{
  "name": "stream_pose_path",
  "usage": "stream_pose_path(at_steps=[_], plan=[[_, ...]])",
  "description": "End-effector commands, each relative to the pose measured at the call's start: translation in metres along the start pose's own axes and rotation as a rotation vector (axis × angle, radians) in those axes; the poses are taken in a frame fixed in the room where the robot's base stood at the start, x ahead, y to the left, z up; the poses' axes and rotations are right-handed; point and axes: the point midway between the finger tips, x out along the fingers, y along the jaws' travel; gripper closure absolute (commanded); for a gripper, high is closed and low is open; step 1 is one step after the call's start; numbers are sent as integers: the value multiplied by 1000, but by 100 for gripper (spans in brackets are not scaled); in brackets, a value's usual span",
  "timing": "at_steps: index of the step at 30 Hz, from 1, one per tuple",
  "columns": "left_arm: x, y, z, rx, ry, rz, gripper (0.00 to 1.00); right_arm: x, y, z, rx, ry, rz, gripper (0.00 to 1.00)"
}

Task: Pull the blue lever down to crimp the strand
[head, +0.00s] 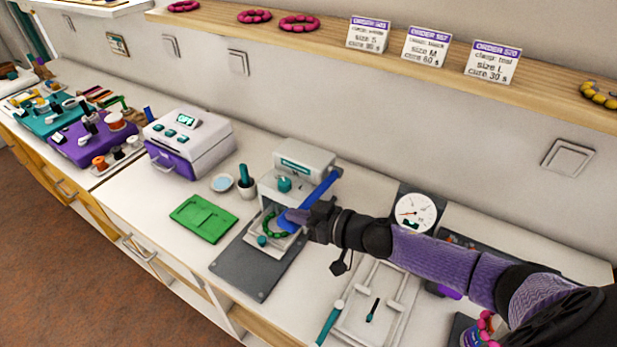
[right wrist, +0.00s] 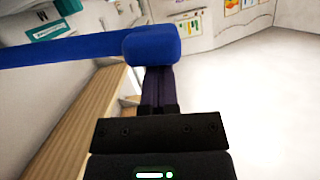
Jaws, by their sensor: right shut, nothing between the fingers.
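The blue lever (head: 318,190) slopes from the upper right side of the white crimping press (head: 303,155) down toward the front. My right gripper (head: 299,216) is at the lever's lower end, its fingers shut with nothing between them. In the right wrist view the lever's thick blue knob (right wrist: 151,45) lies across the tips of the shut fingers (right wrist: 158,85); whether they touch is unclear. A strand of green beads (head: 267,228) sits in the press below the lever, partly hidden by the lever and gripper. My left gripper is out of view.
A green tray (head: 203,219) and a white and purple machine (head: 188,140) stand left of the press. A round dial gauge (head: 415,212) and a white frame (head: 370,305) are to the right. The wooden shelf (head: 330,35) runs above. The dark mat (head: 245,265) before the press is mostly bare.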

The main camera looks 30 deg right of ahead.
Motion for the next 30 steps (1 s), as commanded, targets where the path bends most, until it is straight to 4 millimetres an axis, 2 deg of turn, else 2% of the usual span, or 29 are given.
stream_pose_path(at_steps=[1,3,12,19,30], plan=[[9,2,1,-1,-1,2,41,3,-1,15,-30,-2,9,100],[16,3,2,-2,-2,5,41,7,-2,28,-87,-3,24,100],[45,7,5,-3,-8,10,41,17,0,70,-291,-4,74,100],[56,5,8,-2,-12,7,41,21,4,87,-290,-4,74,100],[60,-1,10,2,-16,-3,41,22,6,95,-289,-9,75,100]])
